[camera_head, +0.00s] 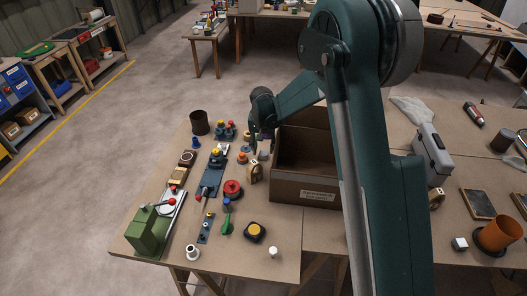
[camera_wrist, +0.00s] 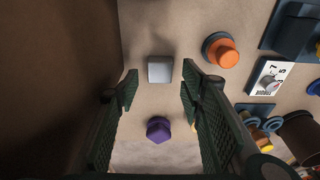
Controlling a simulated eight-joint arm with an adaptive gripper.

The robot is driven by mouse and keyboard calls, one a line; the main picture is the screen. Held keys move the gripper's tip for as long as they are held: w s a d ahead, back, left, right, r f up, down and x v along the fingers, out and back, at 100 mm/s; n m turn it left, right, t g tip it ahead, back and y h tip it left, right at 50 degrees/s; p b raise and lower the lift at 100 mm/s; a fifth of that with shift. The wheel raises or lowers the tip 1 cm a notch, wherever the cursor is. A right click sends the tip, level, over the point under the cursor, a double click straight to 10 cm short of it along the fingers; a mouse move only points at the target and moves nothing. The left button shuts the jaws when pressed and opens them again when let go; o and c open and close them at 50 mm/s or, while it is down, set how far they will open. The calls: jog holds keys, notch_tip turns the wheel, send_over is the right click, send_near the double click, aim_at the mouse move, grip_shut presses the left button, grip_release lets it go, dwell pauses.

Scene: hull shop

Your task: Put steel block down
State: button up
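A light grey steel block (camera_wrist: 160,69) rests on the table in the wrist view, apart from both fingers, just beyond the gap between their tips. My gripper (camera_wrist: 158,88) is open and empty, its two ridged green fingers spread wide. In the head view my gripper (camera_head: 262,137) hangs low over the table, left of the open cardboard box. A small grey shape (camera_head: 264,155) shows just below it there, partly hidden by the fingers.
The cardboard box (camera_head: 305,191) stands close to the right of my gripper. An orange knob (camera_wrist: 222,50) and a purple knob (camera_wrist: 158,130) stand near the block. Bare table lies at the front (camera_head: 250,262).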

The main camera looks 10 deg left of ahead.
notch_tip(320, 180, up, 8)
jog(key=s, duration=0.1)
jog(key=shift+s+r+p, duration=0.15)
jog(key=shift+r+p, duration=0.1)
jog(key=shift+p, duration=0.15)
jog(key=shift+o, duration=0.3)
jog(key=shift+r, duration=0.1)
dwell(0.5)
